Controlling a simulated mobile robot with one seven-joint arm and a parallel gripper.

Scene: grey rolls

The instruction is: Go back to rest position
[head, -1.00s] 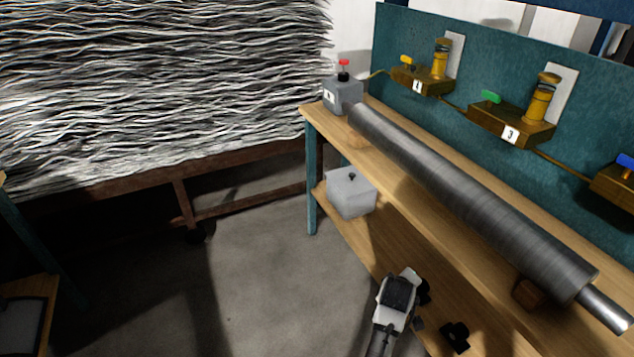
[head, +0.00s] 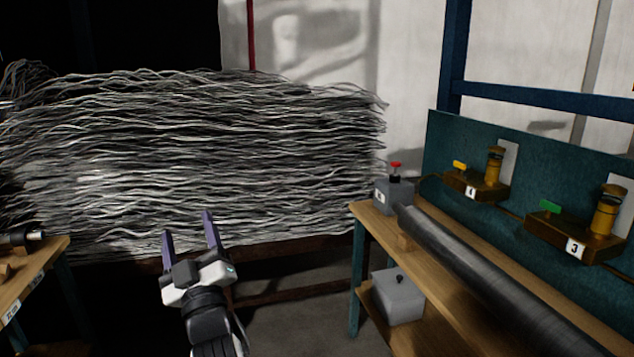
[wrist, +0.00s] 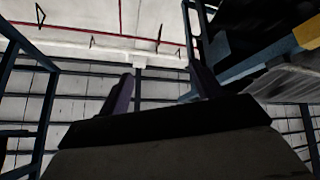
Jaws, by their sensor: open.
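My gripper (head: 188,232) is in the lower left-middle of the head view, with two purple fingers pointing up and spread apart. It is open and nothing shows between the fingers. It is raised in front of the stack of grey wavy strands (head: 200,150), clear of the workbench. In the wrist view the fingers (wrist: 160,92) stand apart against a pale wall with dark beams, and the space between them is empty.
A wooden workbench (head: 466,232) on the right carries a long grey roll (head: 490,275), a grey box with a red knob (head: 394,193) and brass valves numbered 4 (head: 478,184) and 3 (head: 595,225). A lidded grey box (head: 398,296) sits on its lower shelf. Another table (head: 30,270) stands at left.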

